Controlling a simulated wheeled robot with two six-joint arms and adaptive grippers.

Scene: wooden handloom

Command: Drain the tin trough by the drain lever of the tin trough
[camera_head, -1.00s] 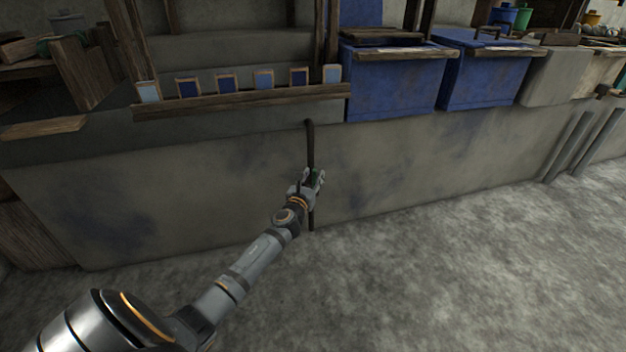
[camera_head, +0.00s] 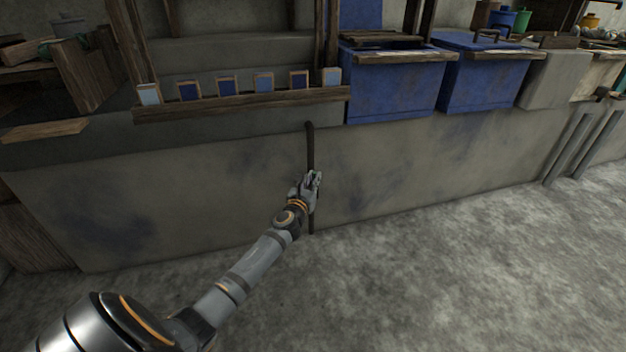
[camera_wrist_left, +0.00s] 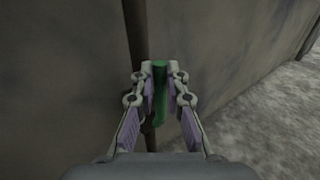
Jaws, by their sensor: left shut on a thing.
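My left gripper (camera_head: 314,179) is in front of the low stone wall, at a dark upright pipe (camera_head: 310,145). In the left wrist view my left gripper (camera_wrist_left: 160,68) is shut on a green lever (camera_wrist_left: 160,90), which stands upright between the fingers. The dark pipe (camera_wrist_left: 137,35) runs just behind and to the left of it. In the head view the fingers hide the green lever. I cannot tell for certain which vessel is the tin trough. My right gripper is not in view.
The stone wall (camera_head: 200,185) stands close in front. A wooden rack (camera_head: 245,101) with several blue swatches lies along its top. Blue bins (camera_head: 395,85) stand to the right. Grey pipes (camera_head: 570,145) lean at the far right. The floor (camera_head: 450,270) in front is clear.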

